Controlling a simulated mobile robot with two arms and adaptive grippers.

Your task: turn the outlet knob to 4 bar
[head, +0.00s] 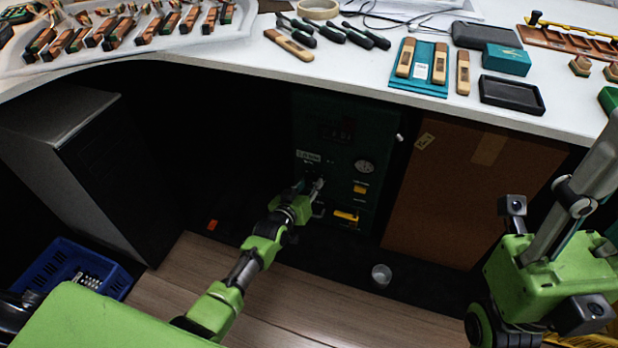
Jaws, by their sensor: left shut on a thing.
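A dark green unit (340,160) stands in the shadow under the bench. My left gripper (314,185) is at the left part of this front, below the pale label and left of the gauge. It is shut on what appears to be the outlet knob, which is mostly hidden by the fingers. The knob's marks, the gauge's needle and the display's digits are too small to read. My right gripper is not in view.
A yellow handle (345,215) sits just below and right of my left gripper. A brown board (432,190) leans right of the unit. A dark cabinet (90,170) and blue crate (75,268) are at left. The white bench (250,50) overhangs.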

